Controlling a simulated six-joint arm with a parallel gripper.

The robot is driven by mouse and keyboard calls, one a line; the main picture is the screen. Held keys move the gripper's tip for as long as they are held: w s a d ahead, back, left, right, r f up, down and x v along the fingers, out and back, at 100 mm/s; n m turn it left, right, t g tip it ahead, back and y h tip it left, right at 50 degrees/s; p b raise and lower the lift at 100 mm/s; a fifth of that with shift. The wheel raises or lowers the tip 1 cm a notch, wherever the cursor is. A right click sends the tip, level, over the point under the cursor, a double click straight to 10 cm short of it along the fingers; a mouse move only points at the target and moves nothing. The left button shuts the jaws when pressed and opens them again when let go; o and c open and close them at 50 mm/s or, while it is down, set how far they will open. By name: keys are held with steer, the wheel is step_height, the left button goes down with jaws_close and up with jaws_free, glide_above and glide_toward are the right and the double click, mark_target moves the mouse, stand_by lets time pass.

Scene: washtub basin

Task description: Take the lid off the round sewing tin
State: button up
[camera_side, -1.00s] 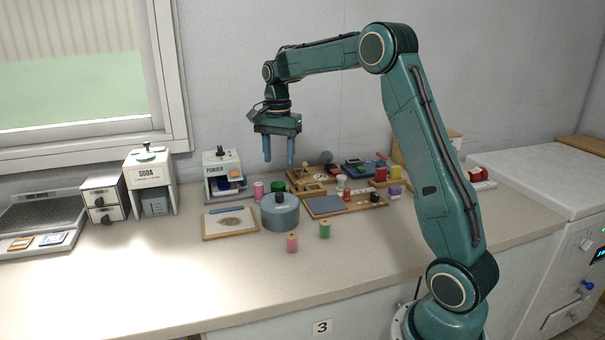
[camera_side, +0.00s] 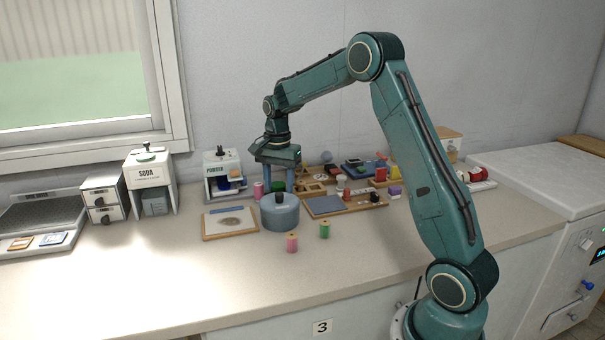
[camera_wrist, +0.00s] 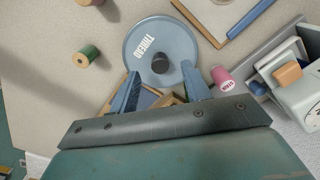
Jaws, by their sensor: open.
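The round sewing tin (camera_side: 281,216) stands on the counter, grey-blue, with its lid (camera_wrist: 143,58) on. The lid is marked THREAD and has a dark knob (camera_wrist: 160,63) at its centre; the knob also shows in the side view (camera_side: 279,197). My gripper (camera_wrist: 160,71) is open and points down, its two blue fingers apart. In the wrist view the fingertips flank the knob's near side, with nothing held. In the side view the gripper (camera_side: 279,181) is low over the back of the tin; the exact height above the lid is hard to tell.
A pink spool (camera_side: 292,243) and a green spool (camera_side: 325,230) stand in front of the tin. A picture board (camera_side: 208,234) lies left of it, a grey-topped board (camera_side: 323,206) right. Another pink spool (camera_wrist: 222,76) stands close behind.

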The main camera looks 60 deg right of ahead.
mark_target(279, 199)
steer(key=shift+f, duration=1.45)
jaws_close()
